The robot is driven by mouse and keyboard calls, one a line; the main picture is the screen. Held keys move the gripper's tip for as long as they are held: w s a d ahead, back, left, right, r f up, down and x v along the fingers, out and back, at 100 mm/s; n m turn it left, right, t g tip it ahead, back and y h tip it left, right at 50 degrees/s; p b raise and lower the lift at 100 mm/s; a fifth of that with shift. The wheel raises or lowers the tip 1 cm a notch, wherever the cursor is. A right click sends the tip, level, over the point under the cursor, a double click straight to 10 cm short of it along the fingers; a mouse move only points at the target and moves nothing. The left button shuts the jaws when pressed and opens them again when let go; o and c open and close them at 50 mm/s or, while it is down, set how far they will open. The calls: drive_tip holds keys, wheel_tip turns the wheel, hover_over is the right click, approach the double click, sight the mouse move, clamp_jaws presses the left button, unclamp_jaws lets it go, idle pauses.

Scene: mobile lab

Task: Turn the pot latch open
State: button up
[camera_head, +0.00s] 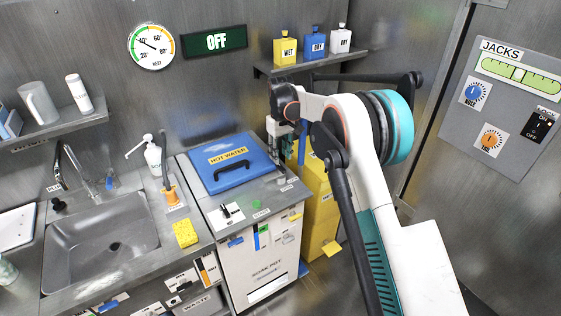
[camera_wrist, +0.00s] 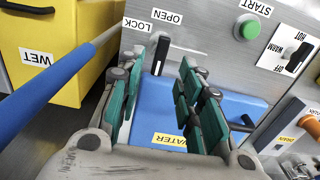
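The hot water pot has a blue lid (camera_head: 232,160) with a black handle, set in a metal counter; the lid also shows in the wrist view (camera_wrist: 150,100). A black latch lever (camera_wrist: 160,54) stands on the metal panel beside the lid, near the labels LOCK and OPEN. My gripper (camera_wrist: 155,72) is open, with one finger on each side of the lever and a gap at both sides. Whether either finger touches it I cannot tell. In the head view my gripper (camera_head: 287,135) is at the lid's right edge, partly covered by my arm; the latch is not clear there.
Yellow bins (camera_head: 318,205) stand right of the pot; one labelled WET (camera_wrist: 65,45) is in the wrist view. A green START button (camera_wrist: 247,27) and black switch (camera_wrist: 296,56) share the panel. A blue bar (camera_wrist: 45,85) crosses the wrist view's left. A sink (camera_head: 100,235) is at left.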

sight(281, 166)
wheel_tip(281, 166, up, 7)
idle(0.3)
drive_tip(key=s+d+r+m+t, duration=0.3)
drive_tip(key=s+d+r, duration=1.1)
drive_tip(key=s+r, duration=0.4)
drive_tip(key=s+d+f+m+t, duration=0.1)
drive_tip(key=s+d+f, duration=0.1)
drive_tip(key=s, duration=0.7)
drive_tip(key=s+d+f+m+t, duration=0.1)
drive_tip(key=s+d, duration=0.3)
drive_tip(key=s, duration=0.4)
drive_tip(key=s+d+f+m+t, duration=0.2)
drive_tip(key=s+d+f, duration=0.1)
drive_tip(key=s, duration=0.6)
drive_tip(key=shift+s+d+f, duration=0.15)
drive_tip(key=shift+s+f, duration=0.2)
